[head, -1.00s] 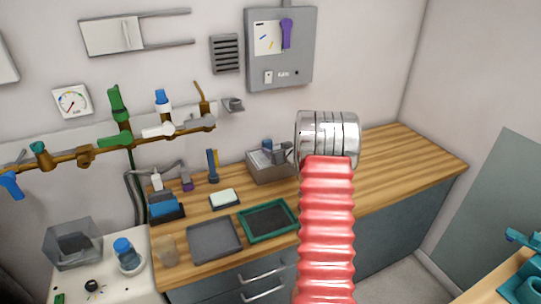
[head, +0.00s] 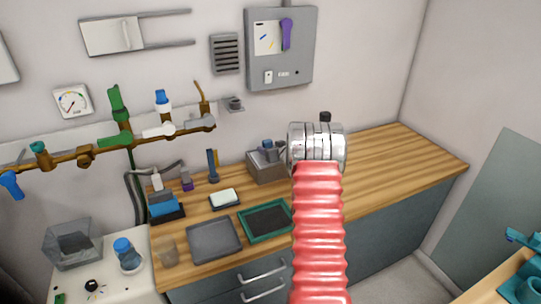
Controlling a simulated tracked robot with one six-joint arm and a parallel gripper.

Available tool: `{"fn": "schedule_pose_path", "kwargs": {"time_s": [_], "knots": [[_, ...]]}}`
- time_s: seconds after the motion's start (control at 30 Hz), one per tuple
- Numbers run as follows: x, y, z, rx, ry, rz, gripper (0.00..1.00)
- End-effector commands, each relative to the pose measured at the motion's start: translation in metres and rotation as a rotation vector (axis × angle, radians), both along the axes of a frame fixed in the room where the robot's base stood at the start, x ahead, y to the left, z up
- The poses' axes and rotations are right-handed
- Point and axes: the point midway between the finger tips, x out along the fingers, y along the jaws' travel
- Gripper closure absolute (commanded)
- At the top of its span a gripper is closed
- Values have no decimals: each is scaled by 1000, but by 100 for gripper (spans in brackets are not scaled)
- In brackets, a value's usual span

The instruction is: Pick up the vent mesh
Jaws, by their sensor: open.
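A green-framed panel with a dark inner sheet (head: 265,220) lies flat on the wooden counter; it looks like a mesh, but the weave is too small to make out. A dark slatted vent grille (head: 226,54) is fixed to the back wall; I cannot tell for sure which of the two is the vent mesh. My gripper (head: 325,117) is at the end of my red arm, beyond the metal wrist, right of the green-framed panel and apart from it. Only a small dark part shows above the wrist. Its fingers are mostly hidden, and I see nothing held.
A grey tray (head: 214,241) lies left of the green frame, with a white-topped block (head: 224,199) behind it. A grey box (head: 267,166) stands near the wall. Brown pipework with valves (head: 121,128) runs along the wall. The counter's right part (head: 408,160) is clear.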

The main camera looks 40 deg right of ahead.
Motion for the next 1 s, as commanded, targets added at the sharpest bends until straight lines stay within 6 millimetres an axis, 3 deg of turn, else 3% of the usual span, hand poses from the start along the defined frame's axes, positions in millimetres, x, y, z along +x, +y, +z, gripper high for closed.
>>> {"fn": "schedule_pose_path", "kwargs": {"time_s": [0.17, 0.87, 1.0], "knots": [[0, 0, 0, 0, 0, 0, 44], [0, 0, 0, 0, 0, 0, 93], [0, 0, 1, 0, -1, 0, 93]]}}
